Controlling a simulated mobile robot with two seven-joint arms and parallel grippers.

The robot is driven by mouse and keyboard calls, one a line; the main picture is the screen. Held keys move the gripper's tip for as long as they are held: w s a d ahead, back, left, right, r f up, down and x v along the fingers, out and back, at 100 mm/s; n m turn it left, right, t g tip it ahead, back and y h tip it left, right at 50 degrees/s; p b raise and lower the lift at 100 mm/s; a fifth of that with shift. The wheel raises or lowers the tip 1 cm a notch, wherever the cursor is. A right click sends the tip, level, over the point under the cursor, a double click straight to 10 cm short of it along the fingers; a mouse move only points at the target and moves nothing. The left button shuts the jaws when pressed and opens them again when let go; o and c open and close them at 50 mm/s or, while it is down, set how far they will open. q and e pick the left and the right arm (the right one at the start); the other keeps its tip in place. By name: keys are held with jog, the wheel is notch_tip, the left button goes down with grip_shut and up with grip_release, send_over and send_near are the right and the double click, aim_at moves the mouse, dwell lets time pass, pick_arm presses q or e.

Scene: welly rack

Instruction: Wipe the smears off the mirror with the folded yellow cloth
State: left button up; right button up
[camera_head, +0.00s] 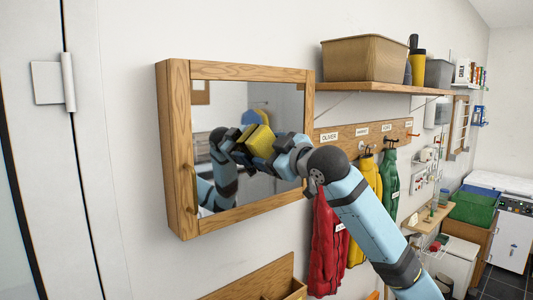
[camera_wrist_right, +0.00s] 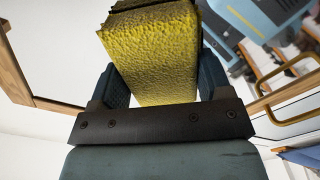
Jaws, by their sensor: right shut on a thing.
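The mirror (camera_head: 230,98) is set in a wooden cabinet door on the wall in the head view. My right gripper (camera_head: 258,150) is shut on the folded yellow cloth (camera_head: 256,139) in front of the mirror's middle. In the right wrist view the cloth (camera_wrist_right: 150,55) sits between the two fingers. The cloth is at or very near the glass; I cannot tell if it touches. The mirror reflects my arm and part of the cloth. No smears can be made out on the visible glass; my arm hides part of it. My left gripper is not in view.
The cabinet's wooden frame (camera_head: 250,74) surrounds the glass, with a handle (camera_head: 190,188) at its left. A shelf (camera_head: 385,88) with bins juts out at right. Below it hang red (camera_head: 327,245), yellow and green coats.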

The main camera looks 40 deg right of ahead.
aim_at(248, 153)
jog(key=shift+d, duration=3.25)
jog(key=shift+s+a, duration=0.2)
jog(key=shift+a, duration=5.45)
jog(key=shift+s+d+f, duration=0.1)
jog(key=shift+s+d, duration=0.15)
jog(key=shift+s, duration=1.3)
jog(key=shift+s+d, duration=0.1)
jog(key=shift+s, duration=1.35)
jog(key=s, duration=0.3)
jog(key=shift+d, duration=0.1)
